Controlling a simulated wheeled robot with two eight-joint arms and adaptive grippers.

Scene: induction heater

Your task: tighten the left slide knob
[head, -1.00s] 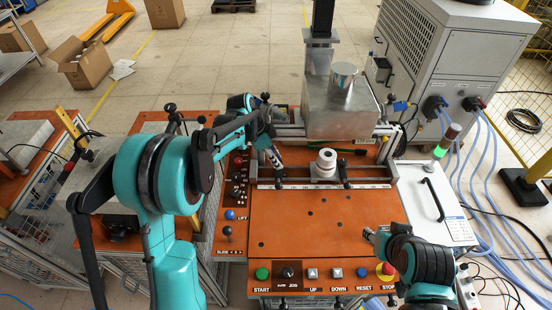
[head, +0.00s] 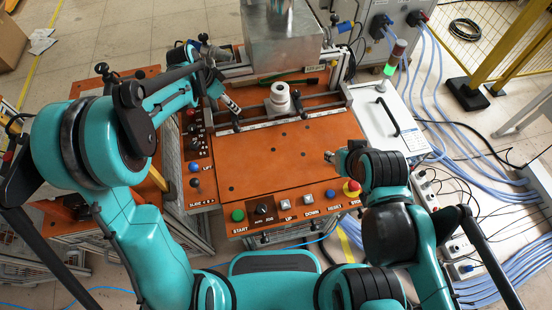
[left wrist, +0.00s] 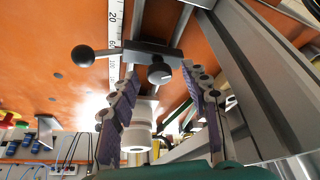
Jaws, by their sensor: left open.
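The left slide is a dark block (left wrist: 150,50) on a ruler rail. In the left wrist view it carries a round black knob (left wrist: 160,74) and a ball-ended lever (left wrist: 83,56). My left gripper (left wrist: 159,70) is open, with one finger on each side of the round knob; contact cannot be told. In the head view my left gripper (head: 230,104) is at the left end of the rail (head: 285,119), partly hiding the slide. My right gripper (head: 330,157) is over the right part of the orange table, apart from the rail; its jaws are too small to read.
A white cylindrical piece (head: 280,98) stands behind the rail, with a large metal box (head: 283,35) further back. A button panel (head: 290,213) runs along the front edge. The orange tabletop (head: 270,165) in front of the rail is mostly clear.

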